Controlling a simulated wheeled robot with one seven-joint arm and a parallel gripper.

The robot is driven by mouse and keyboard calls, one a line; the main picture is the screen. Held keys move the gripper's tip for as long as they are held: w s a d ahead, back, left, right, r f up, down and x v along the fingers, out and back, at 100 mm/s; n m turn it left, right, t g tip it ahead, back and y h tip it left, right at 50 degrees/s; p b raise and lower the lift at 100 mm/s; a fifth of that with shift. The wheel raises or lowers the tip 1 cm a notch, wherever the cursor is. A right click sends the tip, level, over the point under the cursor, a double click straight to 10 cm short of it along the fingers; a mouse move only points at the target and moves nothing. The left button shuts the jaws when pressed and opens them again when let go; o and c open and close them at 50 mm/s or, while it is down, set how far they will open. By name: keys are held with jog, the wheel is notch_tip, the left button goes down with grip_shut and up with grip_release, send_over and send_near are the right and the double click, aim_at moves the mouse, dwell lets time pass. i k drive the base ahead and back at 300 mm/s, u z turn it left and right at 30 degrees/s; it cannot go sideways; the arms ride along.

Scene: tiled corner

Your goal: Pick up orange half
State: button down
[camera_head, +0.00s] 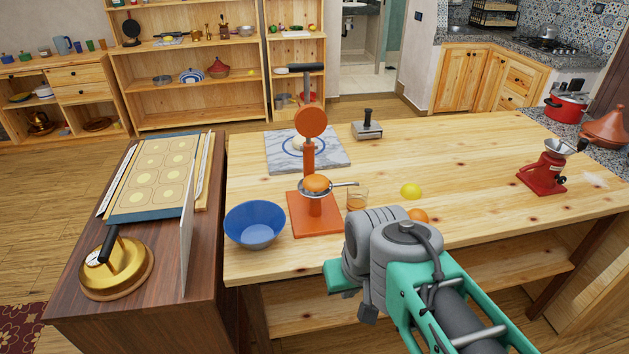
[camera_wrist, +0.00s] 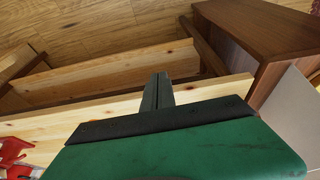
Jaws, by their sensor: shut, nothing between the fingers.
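A rounded orange piece (camera_head: 316,183) sits in the strainer of the orange press (camera_head: 315,222) on the wooden table. A second orange piece (camera_head: 417,215) lies on the table to its right, partly hidden behind my arm. I cannot tell from this angle which of them shows a cut face. My gripper's fingers (camera_wrist: 158,88) are shut and empty in the wrist view, in front of the table's edge and lower shelf. In the head view my wrist is above the table's front edge, right of the press, and the fingertips are hidden.
A glass (camera_head: 357,199) stands right of the press, a blue bowl (camera_head: 254,226) left of it. A yellow lemon (camera_head: 411,191) lies behind the second orange piece. A red grinder (camera_head: 545,168) stands far right. The table's middle right is clear.

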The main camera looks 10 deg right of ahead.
aim_at(313, 182)
jog(key=u, duration=3.55)
jog(key=k, duration=1.75)
jog(key=z, duration=0.75)
jog(key=i, duration=0.45)
